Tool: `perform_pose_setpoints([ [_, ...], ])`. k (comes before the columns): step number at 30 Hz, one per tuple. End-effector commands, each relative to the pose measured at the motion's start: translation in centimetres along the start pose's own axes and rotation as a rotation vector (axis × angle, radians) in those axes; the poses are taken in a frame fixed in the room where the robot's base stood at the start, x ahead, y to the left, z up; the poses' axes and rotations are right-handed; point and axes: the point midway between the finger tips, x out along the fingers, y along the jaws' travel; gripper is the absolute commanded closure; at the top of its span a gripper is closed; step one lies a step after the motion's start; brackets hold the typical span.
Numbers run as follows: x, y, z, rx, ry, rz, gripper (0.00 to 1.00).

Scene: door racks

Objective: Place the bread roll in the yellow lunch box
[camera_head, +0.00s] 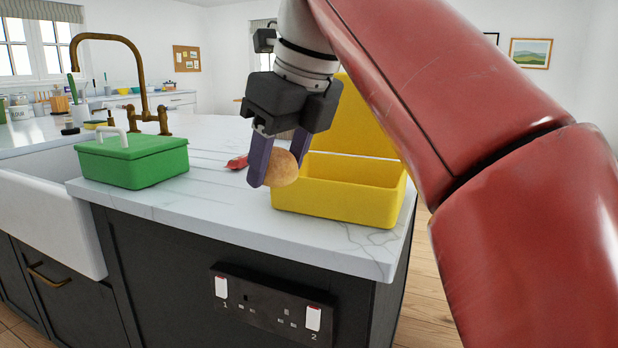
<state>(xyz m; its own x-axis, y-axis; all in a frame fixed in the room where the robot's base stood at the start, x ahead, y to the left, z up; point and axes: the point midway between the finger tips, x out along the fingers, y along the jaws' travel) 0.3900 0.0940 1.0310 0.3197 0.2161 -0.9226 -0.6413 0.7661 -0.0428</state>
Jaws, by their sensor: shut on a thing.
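The bread roll (282,170) is round and light brown. My gripper (278,172) is shut on it, with one purple finger on each side, and points downward. The roll is held in front of the left part of the yellow lunch box (340,204) in the picture. Whether it is over the box opening or nearer than its wall I cannot tell. The lunch box stands on the white worktop near its right end, with its lid (362,125) raised at the back. The roll and gripper hide part of the box's left side, and my arm covers the view to its right.
A closed green box (133,162) with a white handle stands on the worktop at left, beside the white sink (50,215) and brass tap (118,40). A small red object (237,162) lies behind my gripper.

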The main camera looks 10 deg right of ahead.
Motion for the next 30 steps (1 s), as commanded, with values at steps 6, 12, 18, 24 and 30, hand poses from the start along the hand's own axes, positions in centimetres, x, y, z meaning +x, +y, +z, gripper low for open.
perform_pose_setpoints([
  [6,0.8,-6.0,1.4,0.006,0.002,0.0,0.68],
  [12,1.3,-10.1,2.4,0.004,0.001,0.0,0.68],
  [18,1.7,-13.1,3.1,0.001,0.001,0.0,0.68],
  [24,3.0,-13.6,2.6,-0.001,0.0,0.002,0.68],
  [30,4.4,-13.5,2.1,0.0,0.001,0.002,0.68],
])
